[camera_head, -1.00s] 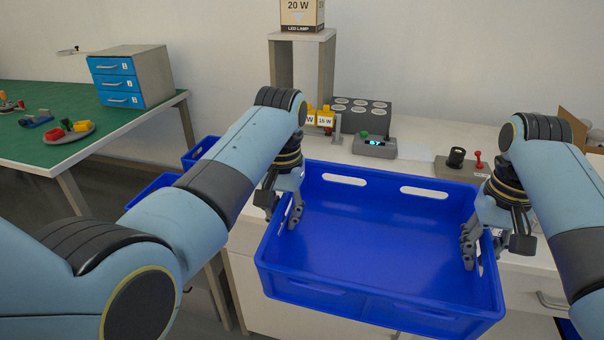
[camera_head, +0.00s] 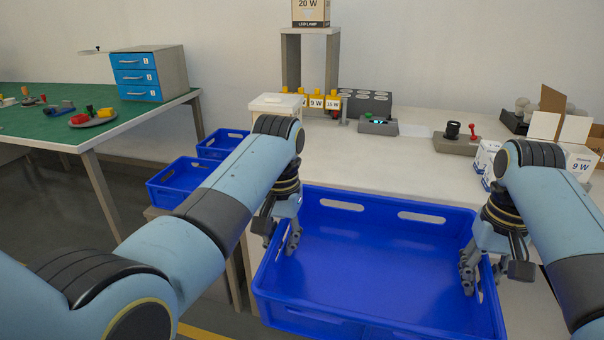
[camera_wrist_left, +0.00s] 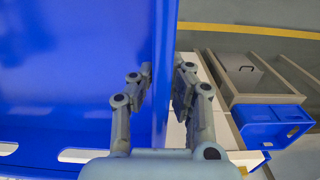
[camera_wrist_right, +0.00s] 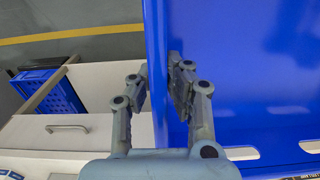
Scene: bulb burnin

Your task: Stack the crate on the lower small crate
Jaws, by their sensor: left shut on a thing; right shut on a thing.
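A large blue crate (camera_head: 385,215), open at the top and empty, is held up level between my two grippers in the head view. My left gripper (camera_head: 283,238) is shut on its left wall; the left wrist view shows the fingers (camera_wrist_left: 162,78) on both sides of that wall. My right gripper (camera_head: 480,270) is shut on its right wall, as the right wrist view shows (camera_wrist_right: 160,82). Two small blue crates stand at the left, a nearer one (camera_head: 165,190) lower in the picture and a farther one (camera_head: 222,151). Both are partly hidden by my left arm.
A green-topped table (camera_head: 60,125) with a drawer unit (camera_head: 148,72) stands at the left. Bare floor (camera_head: 50,210) shows between.

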